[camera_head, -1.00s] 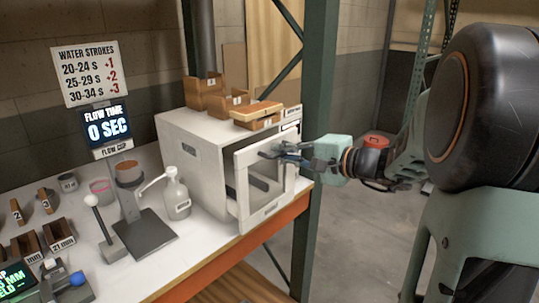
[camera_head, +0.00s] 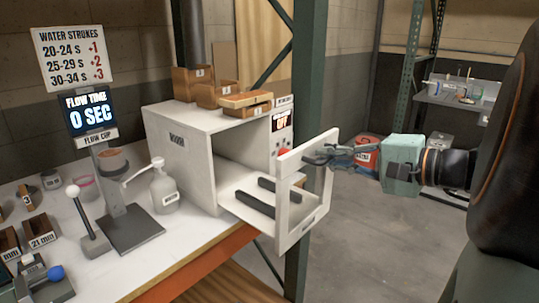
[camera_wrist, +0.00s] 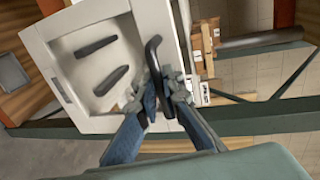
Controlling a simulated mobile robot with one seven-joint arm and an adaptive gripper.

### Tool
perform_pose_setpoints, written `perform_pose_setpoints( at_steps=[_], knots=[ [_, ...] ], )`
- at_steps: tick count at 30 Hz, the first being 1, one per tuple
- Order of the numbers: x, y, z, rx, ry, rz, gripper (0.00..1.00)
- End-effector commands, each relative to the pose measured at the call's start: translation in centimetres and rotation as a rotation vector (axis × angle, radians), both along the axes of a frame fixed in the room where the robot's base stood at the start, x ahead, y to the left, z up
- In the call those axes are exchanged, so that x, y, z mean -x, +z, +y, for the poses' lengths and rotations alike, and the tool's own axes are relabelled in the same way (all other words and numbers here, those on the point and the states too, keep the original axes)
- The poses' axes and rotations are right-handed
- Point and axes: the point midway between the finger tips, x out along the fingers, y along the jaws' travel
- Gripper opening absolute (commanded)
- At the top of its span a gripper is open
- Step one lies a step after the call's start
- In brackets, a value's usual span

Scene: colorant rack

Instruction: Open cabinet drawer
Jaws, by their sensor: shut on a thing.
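The white cabinet (camera_head: 182,172) stands on the bench, its front open. Its drawer (camera_head: 303,226) is pulled well out to the right, with a framed front and two dark rails (camera_head: 250,205) on its floor. My gripper (camera_head: 322,156) is at the upper part of the drawer front, shut on the dark handle. In the wrist view, my fingers (camera_wrist: 162,88) close around the dark curved handle (camera_wrist: 153,50), beside the white drawer (camera_wrist: 60,42). The fingers cover part of the handle.
Small brown boxes (camera_head: 217,93) sit on the cabinet top. A pump bottle (camera_head: 164,190) and a flow cup stand (camera_head: 118,195) are left of the cabinet. A green rack post (camera_head: 311,110) rises just behind the drawer front. Open floor (camera_head: 370,225) lies to the right.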

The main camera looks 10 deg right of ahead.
Motion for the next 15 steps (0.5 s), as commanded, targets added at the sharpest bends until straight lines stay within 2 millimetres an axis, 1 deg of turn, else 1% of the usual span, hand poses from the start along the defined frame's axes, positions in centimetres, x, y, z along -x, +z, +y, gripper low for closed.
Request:
perform_pose_setpoints(
  at_steps=[3,4,8,9,15],
  knots=[
    [-0.02,-0.02,0.02,0.000,0.001,0.000,0.00],
    [-0.02,-0.02,0.02,0.000,0.001,0.000,0.09],
    [-0.03,-0.01,0.02,0.000,0.001,0.000,0.24],
    [-0.04,-0.01,0.03,0.000,0.001,0.000,0.25],
    [-0.05,0.00,0.02,0.000,0.000,0.000,0.25]
  ],
)
